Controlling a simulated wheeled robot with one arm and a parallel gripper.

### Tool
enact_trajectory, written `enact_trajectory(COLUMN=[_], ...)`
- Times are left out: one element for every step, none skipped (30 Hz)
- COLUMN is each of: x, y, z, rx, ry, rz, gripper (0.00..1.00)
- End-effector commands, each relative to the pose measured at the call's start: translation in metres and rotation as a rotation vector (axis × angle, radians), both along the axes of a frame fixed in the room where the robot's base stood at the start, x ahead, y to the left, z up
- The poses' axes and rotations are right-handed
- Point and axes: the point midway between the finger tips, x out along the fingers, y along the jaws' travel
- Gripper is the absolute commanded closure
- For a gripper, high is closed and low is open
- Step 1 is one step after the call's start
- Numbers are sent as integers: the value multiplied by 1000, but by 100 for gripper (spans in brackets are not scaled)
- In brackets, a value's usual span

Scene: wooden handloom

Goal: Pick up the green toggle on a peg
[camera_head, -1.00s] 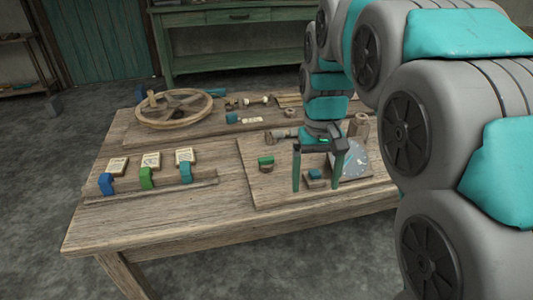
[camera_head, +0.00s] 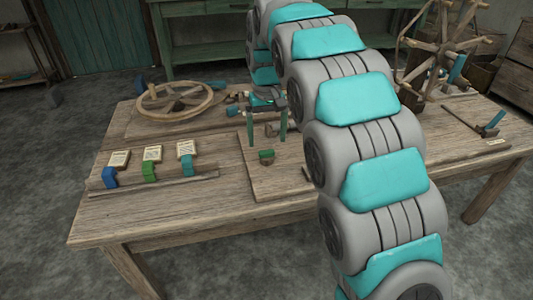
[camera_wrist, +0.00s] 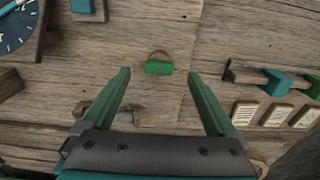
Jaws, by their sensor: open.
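The green toggle (camera_head: 266,154) sits on a short wooden peg on the raised board, towards its left edge. In the wrist view the toggle (camera_wrist: 158,68) is a small green block with a brown rounded edge behind it, just beyond and between my fingertips. My gripper (camera_head: 266,141) is open and points down above the board, close to the toggle. In the wrist view my gripper's two green fingers (camera_wrist: 158,72) are spread wide with nothing between them. The gap in height between fingertips and toggle is hard to tell.
A rack (camera_head: 196,180) with blue, green and teal toggles and paper cards is at the left. A spoked wooden wheel (camera_head: 174,101) lies at the back left. In the wrist view a dial (camera_wrist: 14,28) and a teal block (camera_wrist: 82,6) are at upper left. My arm hides the table's middle.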

Motion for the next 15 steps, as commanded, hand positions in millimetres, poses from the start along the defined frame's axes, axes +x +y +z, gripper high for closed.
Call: enact_trajectory(x=[0,1,2,3,4,6,8,9,9,9,9,9,10,9,9], y=[0,0,0,0,1,1,1,2,2,2,2,2,2,2,2], z=[-3,-5,-9,-12,-16,-21,-25,-29,-35,-39,-43,-47,-49,-50,-51], rx=[-1,-1,-1,-1,-1,-1,-1,-1,-1,-1,-1,0,0,0,0], ry=[3,3,5,5,5,4,4,4,5,4,3,1,0,0,0], rz=[0,0,0,0,0,0,0,0,0,0,0,0,0,0,0], gripper=[7,7,7,7,7,7,7,7,7,7,7,7,7,7,7])
